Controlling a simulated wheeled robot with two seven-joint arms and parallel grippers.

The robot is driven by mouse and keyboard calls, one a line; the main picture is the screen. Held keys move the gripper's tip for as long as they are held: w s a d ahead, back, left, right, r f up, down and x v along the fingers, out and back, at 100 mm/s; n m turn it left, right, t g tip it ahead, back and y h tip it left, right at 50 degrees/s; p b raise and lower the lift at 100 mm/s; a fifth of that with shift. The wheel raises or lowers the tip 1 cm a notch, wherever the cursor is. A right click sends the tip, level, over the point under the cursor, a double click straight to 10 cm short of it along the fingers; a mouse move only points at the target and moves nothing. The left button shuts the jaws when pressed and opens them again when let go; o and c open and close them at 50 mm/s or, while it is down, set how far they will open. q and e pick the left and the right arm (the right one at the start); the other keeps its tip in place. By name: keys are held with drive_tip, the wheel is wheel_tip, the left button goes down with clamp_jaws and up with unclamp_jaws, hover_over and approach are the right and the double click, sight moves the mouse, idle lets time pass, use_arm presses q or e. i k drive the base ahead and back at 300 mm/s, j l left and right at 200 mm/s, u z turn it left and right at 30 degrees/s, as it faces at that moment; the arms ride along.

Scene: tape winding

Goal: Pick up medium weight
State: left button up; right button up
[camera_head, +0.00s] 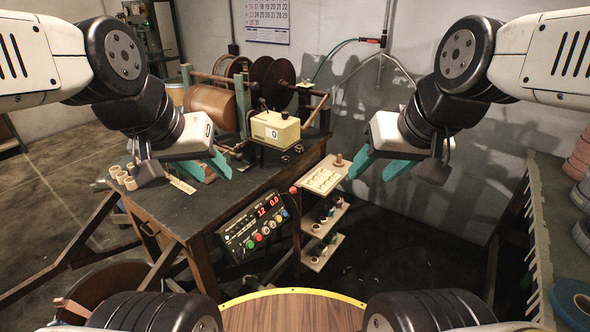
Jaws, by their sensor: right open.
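Several small weights stand on a stepped shelf (313,262) at the right end of the workbench. One is on the middle step (316,228) and one on the lowest step (315,258). They are too small in view for me to tell which is the medium weight. My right gripper (380,168) is open and empty, with teal fingers, in the air right of the shelf. My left gripper (208,166) hangs above the workbench, left of the counter box. Its teal fingers overlap the bench, and whether they are apart is unclear.
The workbench (165,212) carries a winding machine (212,106), a cream counter box (275,130) and several wooden rings (124,178). A control panel (262,226) hangs at its front. A grey rack (540,240) with tape rolls (574,300) stands at the right.

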sight(297, 149)
drive_tip(key=i+l+u, duration=0.15)
drive_tip(key=i+l, duration=0.45)
drive_tip(key=i, duration=0.25)
drive_tip(key=i+l+u, duration=0.15)
drive_tip(key=i+l, duration=0.6)
drive_tip(key=i, duration=0.1)
